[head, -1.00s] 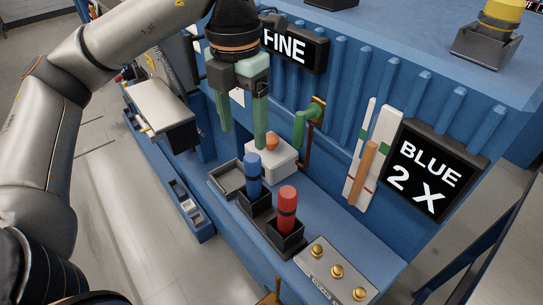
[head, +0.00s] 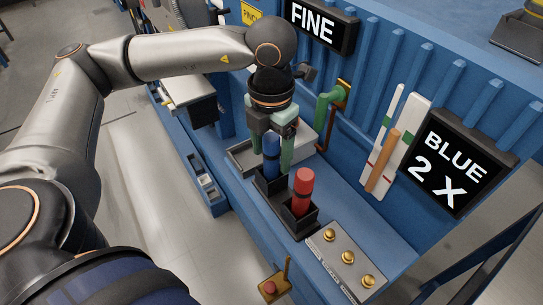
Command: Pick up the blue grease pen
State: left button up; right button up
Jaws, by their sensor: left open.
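The blue grease pen (head: 271,158) stands upright in the left pocket of a black two-pocket holder (head: 301,230) on the blue ledge. A red pen (head: 302,192) stands in the pocket beside it. My left gripper (head: 279,160) is open and points down over the blue pen, with its green fingers around or beside the pen's upper part. I cannot tell whether a finger touches it. The gripper body hides the pen's top. My right gripper is not in view.
A plate with gold buttons (head: 347,262) lies right of the holder. A grey tray (head: 240,156) is behind it at left. A green valve handle (head: 325,108) sticks out from the wall. Signs read FINE (head: 313,22) and BLUE 2 X (head: 444,166).

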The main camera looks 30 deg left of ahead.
pick_arm(q)
jog(key=shift+f, duration=0.5)
grip_shut()
